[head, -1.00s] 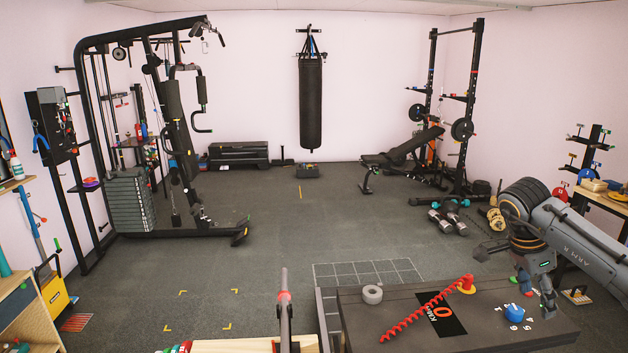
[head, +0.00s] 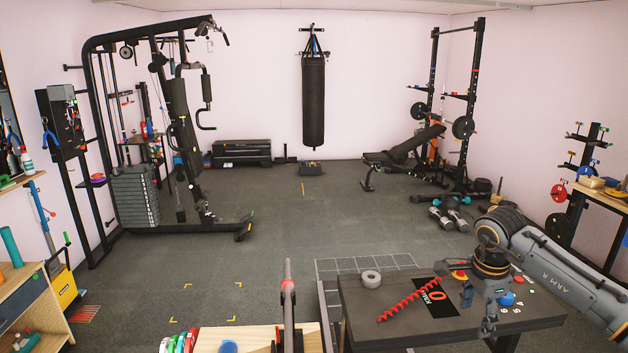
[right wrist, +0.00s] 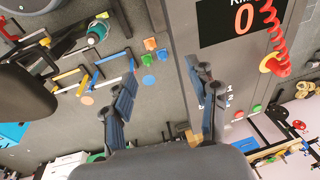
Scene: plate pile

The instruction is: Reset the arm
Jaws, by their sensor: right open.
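My right arm reaches in from the right in the head view. Its gripper (head: 485,318) hangs fingers-down in front of the dark grey scale platform (head: 400,315). In the right wrist view the two dark blue fingers (right wrist: 165,95) are spread wide with nothing between them. The platform's black display panel with a red zero (right wrist: 243,20) is at the top right there. My left arm and gripper are not in view.
A red coil (head: 408,298), a grey tape ring (head: 371,279) and a blue disc (head: 507,299) lie on the platform. A wooden surface (head: 255,338) is at the bottom centre. A multi-gym (head: 135,195) stands left. The middle floor is open.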

